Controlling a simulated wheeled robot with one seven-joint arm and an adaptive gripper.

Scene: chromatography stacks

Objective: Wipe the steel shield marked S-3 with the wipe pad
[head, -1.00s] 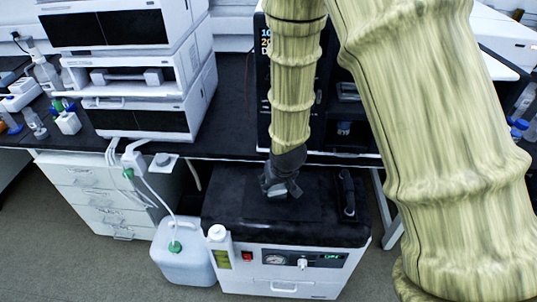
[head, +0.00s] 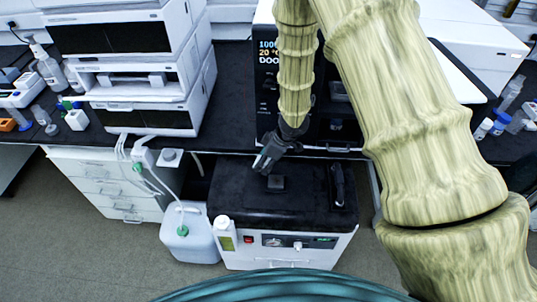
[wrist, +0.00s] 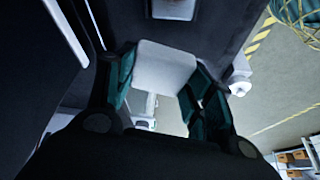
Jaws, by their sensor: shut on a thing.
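My gripper (head: 262,165) is tilted down and left above the black top of a white cabinet unit. In the wrist view, its green-padded fingers (wrist: 160,92) are on either side of a plain pale block (wrist: 166,66), which looks like the wipe pad; the gripper is shut on it. The pad cannot be made out in the head view. A small dark grey block (head: 277,183) sits on the black top, just right of and below the gripper. I cannot read an S-3 mark or pick out the steel shield.
The black-topped unit (head: 226,203) has a front control panel. A black elongated object (head: 338,186) lies at its right. A white jug (head: 190,232) with a tube stands on its left. Stacked white instruments (head: 125,60) and a display unit (head: 266,75) stand on the bench behind.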

